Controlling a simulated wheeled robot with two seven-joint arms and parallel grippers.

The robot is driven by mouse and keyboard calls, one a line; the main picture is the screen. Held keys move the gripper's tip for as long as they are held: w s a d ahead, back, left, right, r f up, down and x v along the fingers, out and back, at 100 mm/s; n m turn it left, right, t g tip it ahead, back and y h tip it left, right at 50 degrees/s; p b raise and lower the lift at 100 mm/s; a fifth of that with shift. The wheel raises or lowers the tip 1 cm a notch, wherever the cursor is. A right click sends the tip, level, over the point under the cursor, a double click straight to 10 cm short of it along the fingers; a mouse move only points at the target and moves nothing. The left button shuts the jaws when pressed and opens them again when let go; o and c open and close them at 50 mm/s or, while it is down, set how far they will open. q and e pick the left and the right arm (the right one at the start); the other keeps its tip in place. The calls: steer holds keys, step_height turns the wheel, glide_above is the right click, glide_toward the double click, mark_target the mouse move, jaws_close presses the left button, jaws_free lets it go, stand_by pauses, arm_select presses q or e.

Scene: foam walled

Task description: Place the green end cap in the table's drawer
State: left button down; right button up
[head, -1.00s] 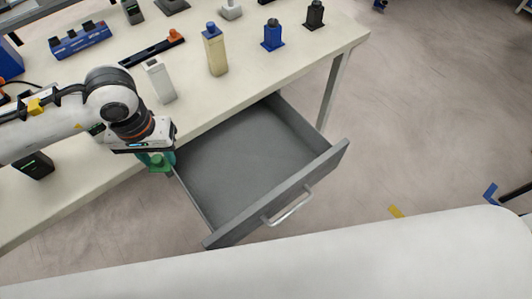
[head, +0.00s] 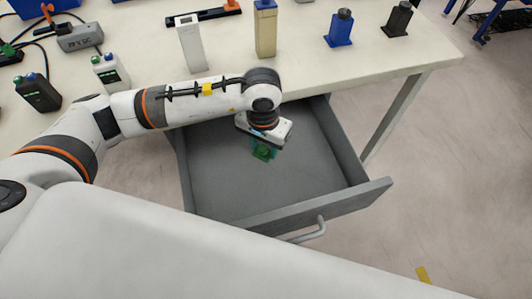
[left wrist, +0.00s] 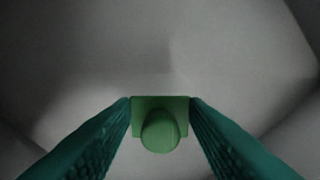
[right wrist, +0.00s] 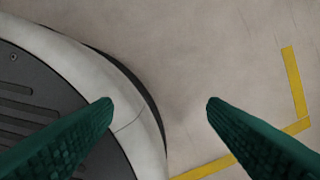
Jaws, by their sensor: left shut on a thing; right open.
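The green end cap (left wrist: 160,128) is held between the two teal fingers of my left gripper (left wrist: 160,112) in the left wrist view. In the head view my left gripper (head: 263,148) is over the inside of the open grey drawer (head: 215,190), with the green cap (head: 263,153) below it. Whether the cap touches the drawer floor I cannot tell. My right gripper (right wrist: 160,105) shows only in the right wrist view, open and empty above the floor.
The cream table (head: 300,55) bears several bottle-like items, including a white one (head: 192,45), a tan one (head: 265,30), a blue one (head: 340,28) and a black one (head: 397,20). The drawer's front panel and handle (head: 305,232) face my body. Bare drawer floor surrounds the gripper.

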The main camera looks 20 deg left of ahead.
mark_target(265, 155)
arm_select(q)
steer(key=shift+f, duration=2)
arm_select(e)
steer(key=shift+w+r, duration=0.2)
steer(key=shift+w, duration=0.05)
arm_select(q)
steer(key=shift+f, duration=0.1)
steer(key=c, duration=0.8)
jaws_free()
steer(key=shift+c, duration=0.2)
arm_select(e)
steer(key=shift+w+a+r, duration=0.1)
steer(key=shift+w+r, duration=0.3)
steer(key=shift+w, duration=0.1)
steer(key=shift+r, duration=0.1)
